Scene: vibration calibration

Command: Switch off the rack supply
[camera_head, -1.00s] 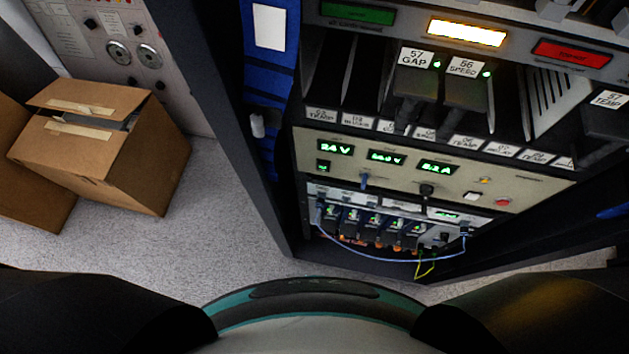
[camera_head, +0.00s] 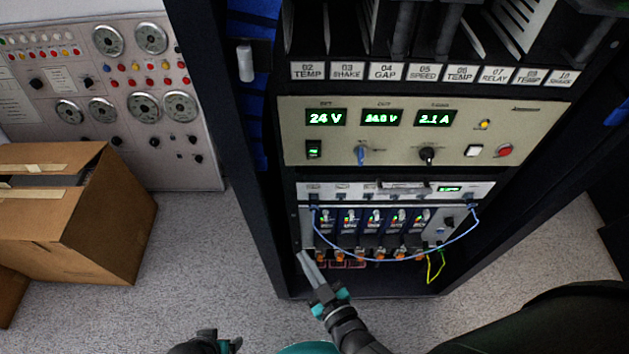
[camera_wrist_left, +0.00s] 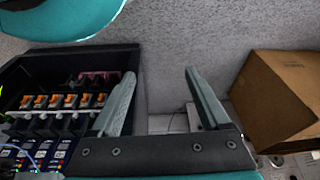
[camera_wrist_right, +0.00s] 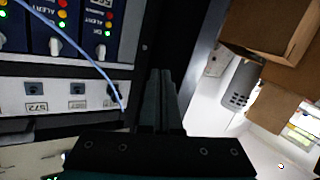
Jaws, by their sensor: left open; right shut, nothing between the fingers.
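The rack supply (camera_head: 400,105) is a beige panel in the rack, its green displays lit with 24 V, about 24 V and 2.1 A. A black rocker switch (camera_head: 313,150) with a green light sits at its lower left. To its right are a blue knob (camera_head: 361,155), a black knob (camera_head: 427,155), a white button (camera_head: 474,150) and a red button (camera_head: 505,150). My right gripper (camera_head: 303,256) is shut and empty, below the supply at the modules' lower left; its fingers (camera_wrist_right: 161,72) are together. My left gripper (camera_wrist_left: 160,72) is open and empty, low in front of the rack's left side.
Below the supply are a grey strip (camera_head: 397,190), several blue modules (camera_head: 376,221) and a drooping blue cable (camera_head: 385,258). Labelled slots (camera_head: 427,73) sit above. Cardboard boxes (camera_head: 115,225) stand on the floor at left, before a gauge panel (camera_head: 85,70).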

